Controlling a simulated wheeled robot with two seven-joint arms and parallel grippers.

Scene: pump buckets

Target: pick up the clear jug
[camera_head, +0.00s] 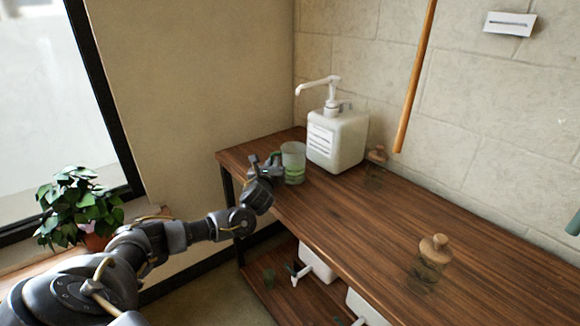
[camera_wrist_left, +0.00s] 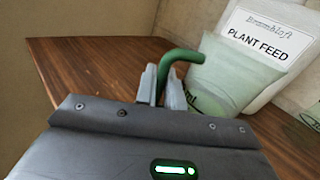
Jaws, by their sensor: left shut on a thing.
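The clear jug (camera_head: 293,160) is a greenish see-through vessel near the far left end of the wooden bench top. It looks upright, and I cannot tell whether its base touches the wood. My left gripper (camera_head: 268,167) is beside it on its left. In the left wrist view the jug (camera_wrist_left: 226,78) has a green curved handle (camera_wrist_left: 181,57). The left gripper's fingers (camera_wrist_left: 163,86) are shut on this handle. The lower part of the jug is partly hidden there by the gripper body. My right gripper is out of view.
A white plant feed pump bottle (camera_head: 338,138) stands close behind the jug. Small corked glass jars (camera_head: 375,168) (camera_head: 430,262) stand on the bench top (camera_head: 350,225). White containers sit on the lower shelf. A wooden pole (camera_head: 415,80) hangs by the wall. A plant (camera_head: 75,205) is at left.

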